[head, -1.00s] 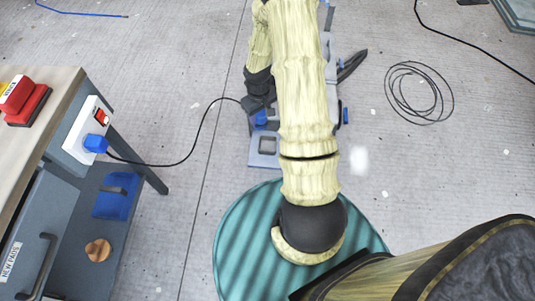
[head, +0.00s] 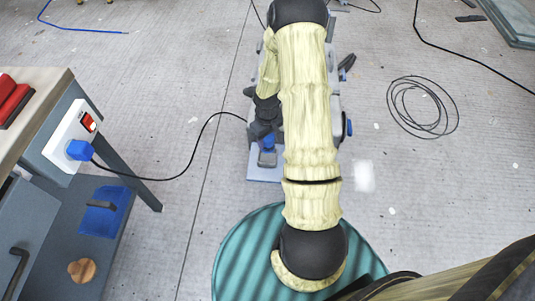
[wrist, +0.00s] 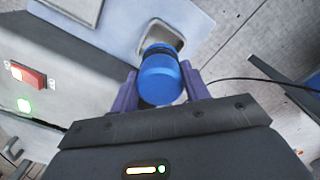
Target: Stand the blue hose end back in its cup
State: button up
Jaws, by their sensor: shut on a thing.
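The blue hose end (wrist: 162,80) is between the purple fingers of my gripper (wrist: 160,92) in the wrist view. My gripper is shut on it. Its far end overlaps the square opening of the cup (wrist: 178,38) on a pale blue-grey plate. I cannot tell whether the end is inside the cup or just above it.
A grey machine body with a red switch (wrist: 28,75) and green light stands beside the plate. A black cable (head: 190,165) runs to a blue plug (head: 80,150) on the bench at left. A coiled cable (head: 422,107) lies on the floor at right.

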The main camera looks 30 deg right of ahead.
aim_at(267, 150)
jog(key=shift+f+b, duration=0.35)
jog(key=shift+f, duration=1.4)
jog(key=shift+f+b, duration=0.6)
jog(key=shift+f, duration=1.25)
jog(key=shift+f, duration=0.1)
jog(key=o, duration=0.9)
notch_tip(267, 150, up, 12)
jog(key=p, duration=0.4)
jog(key=shift+f, duration=0.15)
jog(key=shift+a+r, duration=0.1)
jog(key=shift+r, duration=0.15)
